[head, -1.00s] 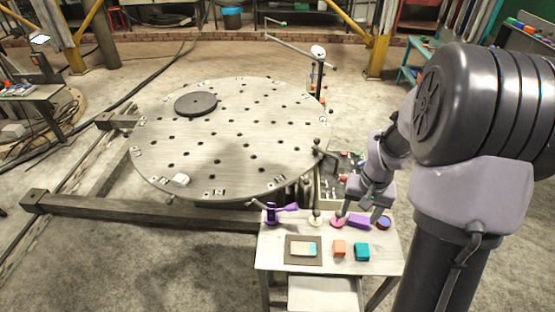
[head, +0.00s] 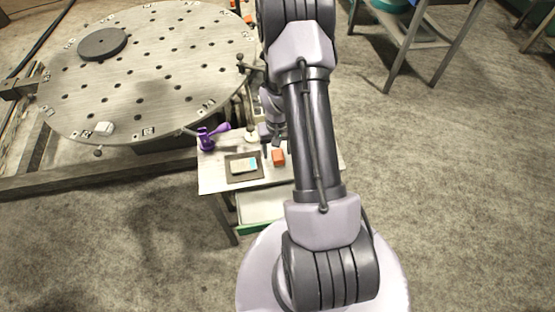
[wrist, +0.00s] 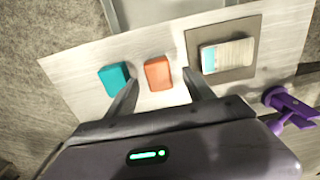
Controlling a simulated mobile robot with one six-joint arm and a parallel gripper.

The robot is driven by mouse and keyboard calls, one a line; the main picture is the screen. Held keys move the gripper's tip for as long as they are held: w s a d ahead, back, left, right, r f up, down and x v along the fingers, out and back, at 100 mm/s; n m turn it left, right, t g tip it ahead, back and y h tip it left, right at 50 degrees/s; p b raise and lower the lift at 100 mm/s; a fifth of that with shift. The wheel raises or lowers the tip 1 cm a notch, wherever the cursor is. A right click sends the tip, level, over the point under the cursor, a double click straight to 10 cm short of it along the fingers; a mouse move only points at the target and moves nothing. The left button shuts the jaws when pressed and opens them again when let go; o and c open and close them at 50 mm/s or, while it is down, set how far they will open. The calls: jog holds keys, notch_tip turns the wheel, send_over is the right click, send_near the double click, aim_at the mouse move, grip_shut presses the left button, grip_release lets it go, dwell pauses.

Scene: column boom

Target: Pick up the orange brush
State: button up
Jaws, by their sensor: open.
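The orange brush (head: 278,157) looks like a small block, and no bristles show. It lies on a small light table (head: 212,181), and also shows in the wrist view (wrist: 158,73). My gripper (wrist: 160,80) is open and empty. In the wrist view its fingertips stand either side of the brush, apart from it, with a gap on both sides. How high they are above it I cannot tell. In the head view my gripper shows just behind the brush, partly covered by my arm.
A teal block (wrist: 114,77) lies left of the brush in the wrist view. A dark mat (wrist: 249,29) with a white and light-blue piece (wrist: 228,55) lies right of it. A purple clamp-like thing (head: 211,137) stands at the table's edge. A big round perforated plate (head: 150,70) stands behind.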

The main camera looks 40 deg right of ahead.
aim_at(278, 155)
notch_tip(278, 155, down, 4)
jog(key=shift+s+r+b, duration=0.1)
jog(key=shift+r+b, duration=0.15)
jog(key=shift+b, duration=0.25)
jog(key=shift+r, duration=0.1)
grip_shut()
notch_tip(278, 155, up, 4)
jog(key=shift+d+r+p, duration=0.1)
jog(key=shift+p, duration=0.95)
jog(key=s+a+p, duration=0.1)
jog(key=s+a, duration=0.7)
jog(key=a, duration=0.6)
jog(key=shift+r, duration=0.4)
